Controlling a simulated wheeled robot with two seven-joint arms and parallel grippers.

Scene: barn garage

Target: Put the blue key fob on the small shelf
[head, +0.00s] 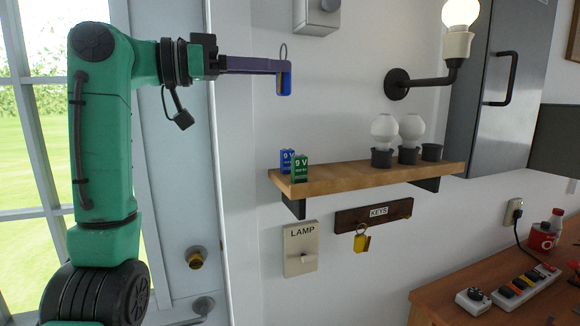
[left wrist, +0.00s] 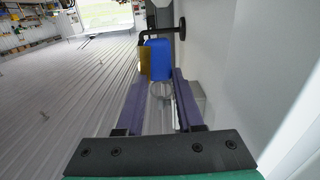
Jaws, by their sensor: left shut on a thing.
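The blue key fob (head: 287,84) has a metal ring on top and a yellow-gold part beside the blue. My left gripper (head: 283,68) is shut on it and holds it in the air, above and apart from the shelf's left end. In the left wrist view the fob (left wrist: 157,58) sits between the tips of the purple fingers (left wrist: 160,84). The small wooden shelf (head: 350,179) is fixed to the white wall on dark brackets. My right gripper is not in view.
A blue 9 V battery (head: 286,161) and a green one (head: 300,172) stand at the shelf's left end. White bulbs (head: 384,130) in black cups stand farther right; the board between is bare. A wall lamp (head: 398,83) juts out above. A key rack (head: 372,216) hangs below.

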